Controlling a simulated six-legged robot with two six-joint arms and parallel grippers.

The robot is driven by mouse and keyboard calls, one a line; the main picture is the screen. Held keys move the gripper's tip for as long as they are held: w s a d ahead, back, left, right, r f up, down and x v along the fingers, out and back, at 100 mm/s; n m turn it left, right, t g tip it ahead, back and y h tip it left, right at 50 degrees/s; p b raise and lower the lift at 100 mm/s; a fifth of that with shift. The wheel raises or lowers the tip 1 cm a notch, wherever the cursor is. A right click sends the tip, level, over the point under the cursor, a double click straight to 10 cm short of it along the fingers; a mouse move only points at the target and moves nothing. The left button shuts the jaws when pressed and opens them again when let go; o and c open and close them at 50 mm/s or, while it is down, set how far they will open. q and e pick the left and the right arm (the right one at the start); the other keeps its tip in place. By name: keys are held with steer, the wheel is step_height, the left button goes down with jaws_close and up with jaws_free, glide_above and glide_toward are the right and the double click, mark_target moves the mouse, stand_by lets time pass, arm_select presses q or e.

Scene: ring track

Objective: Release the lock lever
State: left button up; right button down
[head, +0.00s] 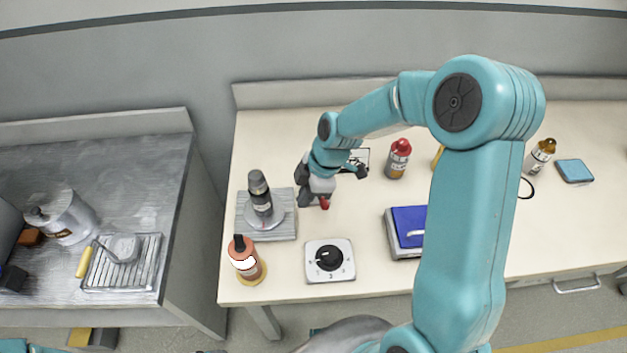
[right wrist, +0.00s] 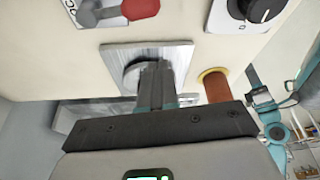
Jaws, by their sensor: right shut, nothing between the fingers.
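A lever with a red handle (right wrist: 140,9) and grey metal arm sits on a pale marked panel at the top left of the right wrist view. In the head view only its red end (head: 325,204) shows clearly beside my right gripper (head: 304,194), which hides much of the rest. In the right wrist view my right gripper (right wrist: 157,70) is shut and empty. Its fingers stand in front of a grey metal plate (right wrist: 182,57), apart in the picture from the red handle. My left gripper is not in view.
A dark cylinder (head: 260,194) stands on the grey plate (head: 285,227) left of the gripper. An orange bottle (head: 247,262), a dial panel (head: 344,273) and a blue-topped box (head: 409,222) are nearby. My right arm crosses the table's right half. Bare tabletop shows between these things.

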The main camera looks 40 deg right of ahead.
steer(key=shift+x, duration=1.05)
steer(key=d, duration=0.1)
steer(key=s+d+p, duration=0.1)
steer(key=d, duration=0.1)
steer(key=shift+s+d+f, duration=0.15)
steer(key=shift+s+d, duration=0.15)
steer(key=shift+d, duration=0.05)
steer(key=shift+w+f, duration=0.15)
steer(key=shift+w, duration=0.05)
steer(key=shift+s, duration=0.1)
steer(key=shift+s, duration=0.1)
